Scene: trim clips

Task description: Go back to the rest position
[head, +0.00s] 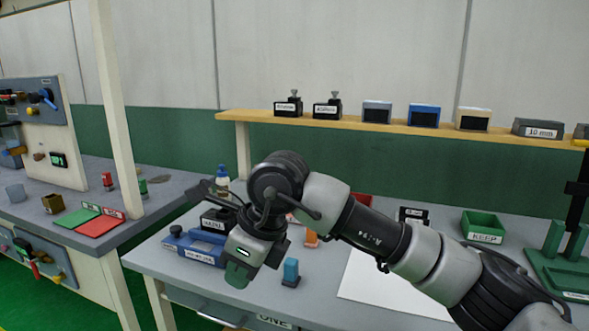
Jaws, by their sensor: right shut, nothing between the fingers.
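My right gripper (238,275) hangs at the end of my right arm, which comes in from the lower right. It points down and is above the front part of the grey workbench (330,313). Its greenish fingertips are together with nothing visible between them. A small blue piece (291,271) stands on the bench to its right, apart from it. The wrist and forearm hide part of the bench behind. My left gripper is not in view.
A blue fixture (193,250) sits left of the gripper, with a black labelled block and a bottle (223,184) behind. A white sheet (375,283) lies under my forearm. A green KEEP bin (483,226) stands right. A wooden shelf (255,116) runs behind; another bench is left.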

